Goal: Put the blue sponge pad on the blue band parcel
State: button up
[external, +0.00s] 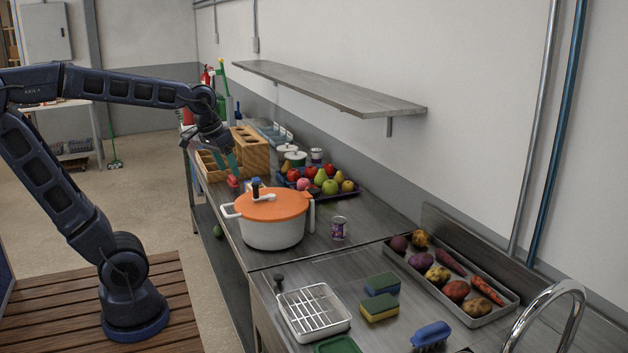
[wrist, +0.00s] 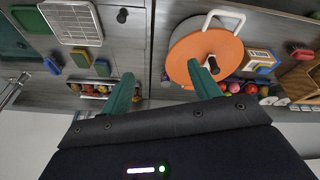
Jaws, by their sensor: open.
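The blue sponge pad (external: 381,283) lies flat on the steel counter, behind a yellow-and-green sponge (external: 380,311). It also shows in the wrist view (wrist: 102,68) at left, beyond my fingers. A small tan box with blue on it, seemingly the blue band parcel (wrist: 263,61), lies beside the orange-lidded pot in the wrist view. My gripper (external: 226,164) is raised above the far part of the counter, fingers apart and empty, well away from the sponge. Its green fingers (wrist: 162,88) show in the wrist view.
The white pot (external: 272,232) stands between my gripper and the sponges. A wire-rack tray (external: 340,327), a blue brush (external: 431,335) and a vegetable tray (external: 462,306) surround the sponges. A fruit tray (external: 357,191) lies beyond the pot. A shelf (external: 330,87) overhangs the counter.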

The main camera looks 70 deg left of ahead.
jog(key=s+d+f+m+t, duration=0.1)
jog(key=s+d+f+m, duration=0.2)
jog(key=s, duration=0.6)
jog(key=shift+d+f+m, duration=0.4)
jog(key=shift+d+f, duration=0.1)
jog(key=shift+d, duration=0.75)
